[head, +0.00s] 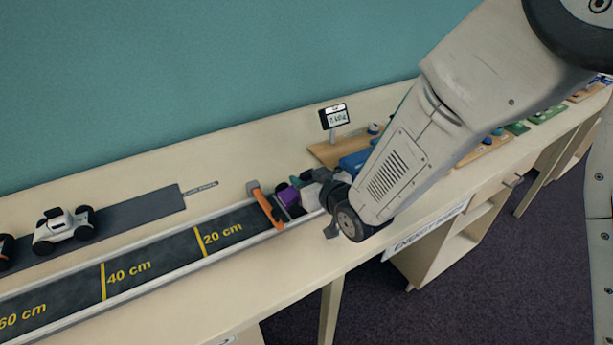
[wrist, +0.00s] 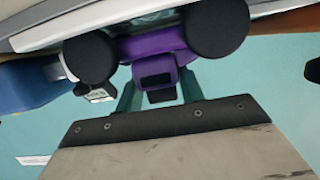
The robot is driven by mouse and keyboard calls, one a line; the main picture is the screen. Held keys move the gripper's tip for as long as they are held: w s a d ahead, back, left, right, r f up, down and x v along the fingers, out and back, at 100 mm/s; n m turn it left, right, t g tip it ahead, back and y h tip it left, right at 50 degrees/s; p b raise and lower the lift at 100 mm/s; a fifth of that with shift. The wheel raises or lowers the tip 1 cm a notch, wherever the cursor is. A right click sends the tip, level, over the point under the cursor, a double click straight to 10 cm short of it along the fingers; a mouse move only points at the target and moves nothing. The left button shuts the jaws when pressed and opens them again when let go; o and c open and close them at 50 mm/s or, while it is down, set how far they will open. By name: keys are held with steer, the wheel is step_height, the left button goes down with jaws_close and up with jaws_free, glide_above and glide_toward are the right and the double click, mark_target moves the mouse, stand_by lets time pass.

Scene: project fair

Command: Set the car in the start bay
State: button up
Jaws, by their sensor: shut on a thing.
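A purple car (head: 289,196) is at the right end of the dark track (head: 160,268), just right of the orange gate (head: 265,207). The start bay appears to be this end section behind the gate; my arm and gripper hide much of it. My gripper (head: 302,193) is shut on the car. In the wrist view the purple car (wrist: 155,47) shows its underside or end with black wheels, above the teal fingers of my gripper (wrist: 160,88). I cannot tell whether its wheels touch the track.
A white car (head: 64,229) stands on a grey strip (head: 150,205) behind the track, with part of an orange car (head: 5,250) at the left edge. A small display (head: 335,117) stands by a wooden board (head: 325,152) at the back. More boards lie along the table at right.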

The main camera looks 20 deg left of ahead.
steer(key=shift+f, duration=0.3)
steer(key=shift+s+d+f, duration=0.1)
steer(key=shift+s+f, duration=0.05)
steer(key=shift+f, duration=0.25)
jaws_close()
steer(key=o, duration=1.2)
jaws_free()
